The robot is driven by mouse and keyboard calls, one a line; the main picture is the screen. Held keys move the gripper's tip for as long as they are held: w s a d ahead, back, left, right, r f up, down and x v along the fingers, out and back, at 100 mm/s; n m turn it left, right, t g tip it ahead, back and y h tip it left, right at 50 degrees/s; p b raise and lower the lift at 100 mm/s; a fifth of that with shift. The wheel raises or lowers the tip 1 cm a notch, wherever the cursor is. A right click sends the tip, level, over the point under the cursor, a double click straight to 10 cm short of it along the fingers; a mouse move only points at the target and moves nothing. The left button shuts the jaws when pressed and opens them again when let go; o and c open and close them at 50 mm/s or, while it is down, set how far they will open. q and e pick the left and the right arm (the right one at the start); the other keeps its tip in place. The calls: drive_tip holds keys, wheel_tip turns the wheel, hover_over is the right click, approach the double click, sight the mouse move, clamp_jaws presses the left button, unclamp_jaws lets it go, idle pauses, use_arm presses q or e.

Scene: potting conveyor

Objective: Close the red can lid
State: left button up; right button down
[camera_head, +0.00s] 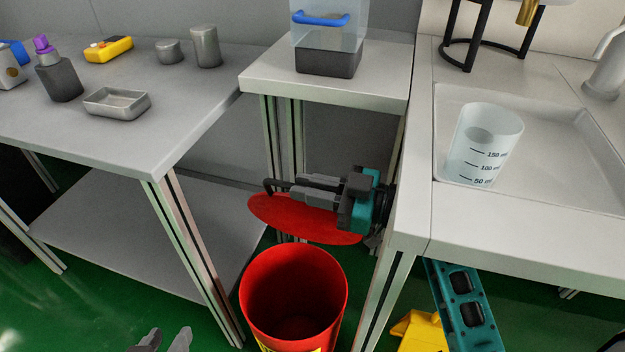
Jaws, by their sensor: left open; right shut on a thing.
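The red can (293,299) stands on the green floor between the tables, its round mouth open and its inside dark. Its red lid (303,222) is raised behind and above the mouth, apart from the rim at the front. My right gripper (274,187) reaches in from the right, above the lid's upper edge. It is shut on the lid, seemingly at a dark hooked piece there; the exact contact is hard to make out. My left gripper (163,340) is at the bottom edge, left of the can, open and empty, partly cut off by the frame.
A grey table (200,105) with a lower shelf (130,235) stands left of the can. A sink counter (520,225) with a measuring beaker (485,145) is at right. A smaller table (375,85) holds a clear container (328,60). A yellow object (418,331) lies right of the can.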

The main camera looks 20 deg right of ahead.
drive_tip(key=c, duration=1.2)
unclamp_jaws()
drive_tip(key=shift+o, duration=0.2)
drive_tip(key=shift+d, duration=0.15)
drive_tip(key=v, duration=1.2)
drive_tip(key=shift+s+d, duration=0.25)
drive_tip(key=shift+s, duration=0.05)
